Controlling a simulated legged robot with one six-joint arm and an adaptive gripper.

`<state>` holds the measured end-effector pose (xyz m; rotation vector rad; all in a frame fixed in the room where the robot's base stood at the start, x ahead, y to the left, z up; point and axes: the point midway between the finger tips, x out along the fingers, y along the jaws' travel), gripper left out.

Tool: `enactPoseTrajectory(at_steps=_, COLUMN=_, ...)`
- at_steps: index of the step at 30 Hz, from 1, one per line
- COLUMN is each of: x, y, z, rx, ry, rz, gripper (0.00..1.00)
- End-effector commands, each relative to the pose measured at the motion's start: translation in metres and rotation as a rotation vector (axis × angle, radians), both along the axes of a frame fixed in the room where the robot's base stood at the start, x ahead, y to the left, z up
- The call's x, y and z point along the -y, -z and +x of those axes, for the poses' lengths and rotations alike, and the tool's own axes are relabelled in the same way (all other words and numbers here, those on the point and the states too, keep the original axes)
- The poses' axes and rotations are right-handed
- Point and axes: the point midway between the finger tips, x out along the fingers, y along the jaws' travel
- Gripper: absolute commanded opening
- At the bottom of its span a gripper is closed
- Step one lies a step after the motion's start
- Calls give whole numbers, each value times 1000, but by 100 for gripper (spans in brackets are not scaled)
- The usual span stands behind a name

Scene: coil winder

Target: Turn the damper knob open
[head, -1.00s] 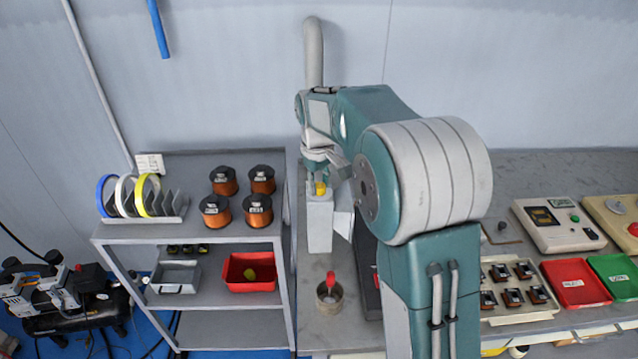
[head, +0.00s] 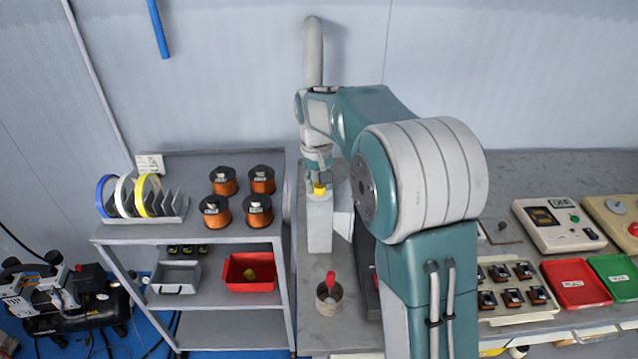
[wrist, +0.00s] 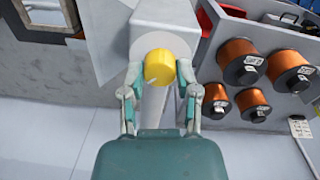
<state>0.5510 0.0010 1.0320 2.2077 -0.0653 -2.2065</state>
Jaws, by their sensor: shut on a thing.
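The damper knob (wrist: 160,67) is a yellow round knob on the end of a grey post. In the head view the yellow knob (head: 319,189) sits at the top of the light grey post (head: 320,228) on the bench. My gripper (wrist: 159,79) has its two fingers on either side of the knob and is shut on it. In the head view my gripper (head: 319,183) comes down on the knob from above, and the knob is partly hidden by the fingers.
A shelf (head: 200,231) with copper wire spools (head: 259,210) and tape rolls (head: 150,195) stands close on the left. A cup with a red-handled tool (head: 329,293) is in front of the post. Red (head: 575,284) and green trays (head: 615,276) lie at the right.

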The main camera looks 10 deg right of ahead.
Motion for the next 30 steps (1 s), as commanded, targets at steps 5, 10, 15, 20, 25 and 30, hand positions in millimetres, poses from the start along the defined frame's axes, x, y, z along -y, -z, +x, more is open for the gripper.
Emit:
enactPoseTrajectory(at_steps=5, x=-1, y=3, z=-1, rx=-6, ry=1, rz=2, gripper=0)
enactPoseTrajectory(at_steps=10, x=-1, y=3, z=-1, rx=-6, ry=0, rz=2, gripper=63)
enactPoseTrajectory(at_steps=15, x=-1, y=2, z=0, rx=-4, ry=0, rz=1, gripper=76)
enactPoseTrajectory(at_steps=20, x=0, y=1, z=-1, rx=-2, ry=0, rz=1, gripper=76)
enactPoseTrajectory(at_steps=25, x=-1, y=-6, z=0, rx=0, ry=0, rz=1, gripper=76)
enactPoseTrajectory(at_steps=30, x=-2, y=-34, z=0, rx=3, ry=0, rz=1, gripper=76)
